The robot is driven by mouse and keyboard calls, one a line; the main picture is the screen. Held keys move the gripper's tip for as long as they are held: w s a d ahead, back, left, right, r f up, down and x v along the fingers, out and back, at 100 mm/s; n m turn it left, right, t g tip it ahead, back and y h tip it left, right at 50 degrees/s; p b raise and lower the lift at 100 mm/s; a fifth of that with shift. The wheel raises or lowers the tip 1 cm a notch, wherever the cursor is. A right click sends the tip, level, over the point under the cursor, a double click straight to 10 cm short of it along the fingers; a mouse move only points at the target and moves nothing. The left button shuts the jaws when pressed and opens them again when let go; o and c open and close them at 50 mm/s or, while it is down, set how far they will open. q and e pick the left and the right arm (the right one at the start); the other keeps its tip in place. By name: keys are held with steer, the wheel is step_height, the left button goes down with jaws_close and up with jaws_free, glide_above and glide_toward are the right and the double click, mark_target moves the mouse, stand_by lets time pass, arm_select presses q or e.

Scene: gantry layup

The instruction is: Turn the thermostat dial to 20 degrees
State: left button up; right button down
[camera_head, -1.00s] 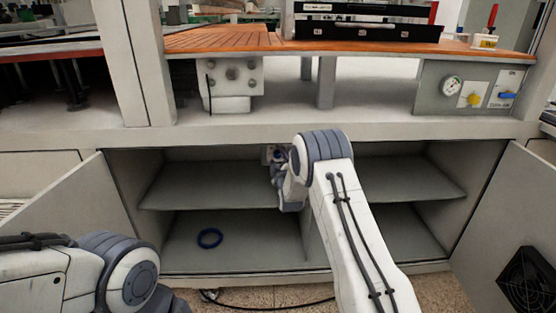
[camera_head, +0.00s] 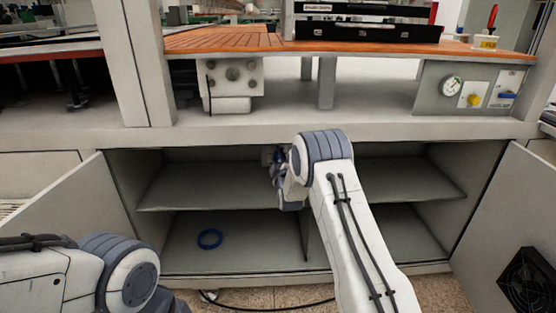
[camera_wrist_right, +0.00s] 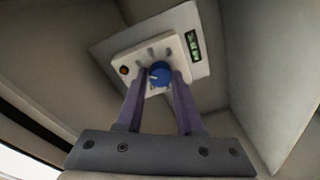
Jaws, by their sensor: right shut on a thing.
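The thermostat is a pale box (camera_wrist_right: 177,48) on a grey plate inside the cabinet, with a blue dial (camera_wrist_right: 160,73) and a small green display (camera_wrist_right: 193,46). The display's digits are too small to read. My right gripper (camera_wrist_right: 159,80) has its two purple fingers on either side of the blue dial and is shut on it. In the head view my right gripper (camera_head: 277,160) is small and partly hidden by its own wrist, and the dial cannot be made out there. My left arm comes in at the lower left; its gripper is out of view.
The cabinet's open doors stand at left (camera_head: 75,205) and right (camera_head: 510,215). A blue ring (camera_head: 209,238) lies on the lower left shelf. Above right is a panel with a gauge (camera_head: 451,85) and a yellow knob (camera_head: 473,100). The cabinet shelves are otherwise mostly clear.

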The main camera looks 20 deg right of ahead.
steer(key=n, duration=0.4)
steer(key=shift+a, duration=0.1)
steer(key=n, duration=0.3)
steer(key=shift+n+g, duration=0.3)
steer(key=n+p, duration=0.1)
steer(key=n, duration=0.3)
steer(key=shift+h, duration=0.4)
steer(key=shift+a+n+g+p, duration=0.1)
steer(key=shift+n+g+p, duration=0.4)
steer(key=shift+n, duration=1.3)
steer(key=c, duration=0.5)
jaws_free()
steer(key=shift+c, duration=0.2)
